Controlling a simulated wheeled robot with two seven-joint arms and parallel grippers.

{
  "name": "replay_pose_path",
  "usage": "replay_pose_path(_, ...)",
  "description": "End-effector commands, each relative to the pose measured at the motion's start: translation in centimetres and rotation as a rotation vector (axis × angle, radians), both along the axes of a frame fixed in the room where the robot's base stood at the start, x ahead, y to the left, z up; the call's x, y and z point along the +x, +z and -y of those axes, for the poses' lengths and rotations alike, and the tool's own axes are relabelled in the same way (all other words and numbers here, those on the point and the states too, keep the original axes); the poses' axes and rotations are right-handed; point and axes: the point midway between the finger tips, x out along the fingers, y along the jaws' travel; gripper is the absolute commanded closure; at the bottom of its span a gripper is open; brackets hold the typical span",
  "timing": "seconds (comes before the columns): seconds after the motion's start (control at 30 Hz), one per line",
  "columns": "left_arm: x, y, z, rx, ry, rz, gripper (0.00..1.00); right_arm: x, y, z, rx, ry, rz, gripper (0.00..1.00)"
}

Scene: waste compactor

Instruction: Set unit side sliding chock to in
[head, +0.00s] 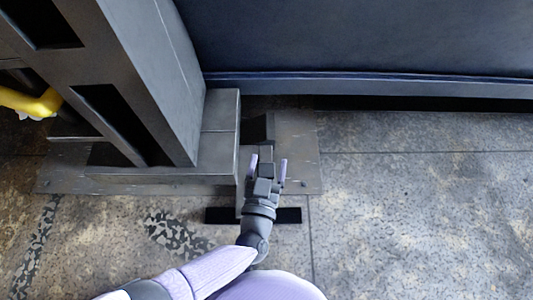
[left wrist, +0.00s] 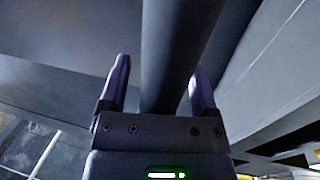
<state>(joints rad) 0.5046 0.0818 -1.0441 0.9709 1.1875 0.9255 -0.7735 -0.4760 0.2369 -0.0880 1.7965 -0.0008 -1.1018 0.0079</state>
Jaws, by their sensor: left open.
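The chock seems to be the dark wedge-shaped piece (head: 258,128) on the floor plate, beside the grey block at the foot of the frame; the arm partly hides this area. My left gripper (head: 268,165) is above the plate, just in front of the wedge, pointing away from me. Its two purple fingers are apart. In the left wrist view, a dark grey bar (left wrist: 175,60) runs between the open fingers (left wrist: 158,85). I cannot tell whether either finger touches it. My right gripper is in neither view.
A large grey steel frame (head: 160,75) stands on the left, with a yellow part (head: 30,101) behind it. A dark blue wall (head: 370,40) closes the back. A black strip (head: 222,215) lies under my arm. The speckled floor (head: 420,210) on the right is clear.

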Motion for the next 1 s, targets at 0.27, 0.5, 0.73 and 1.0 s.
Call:
replay_pose_path(0.27, -0.01, 0.0, -0.01, 0.0, 0.0, 0.0, 0.45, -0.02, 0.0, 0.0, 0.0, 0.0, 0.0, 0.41)
replay_pose_path(0.5, -0.02, -0.02, -0.02, 0.001, 0.0, -0.001, 0.96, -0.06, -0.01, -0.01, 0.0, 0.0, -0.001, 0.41)
replay_pose_path(0.73, -0.03, -0.03, -0.02, 0.001, -0.001, -0.001, 1.0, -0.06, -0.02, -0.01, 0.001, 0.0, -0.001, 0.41)
replay_pose_path(1.0, -0.04, -0.05, -0.02, 0.001, -0.001, -0.002, 1.0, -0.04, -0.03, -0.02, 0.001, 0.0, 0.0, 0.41)
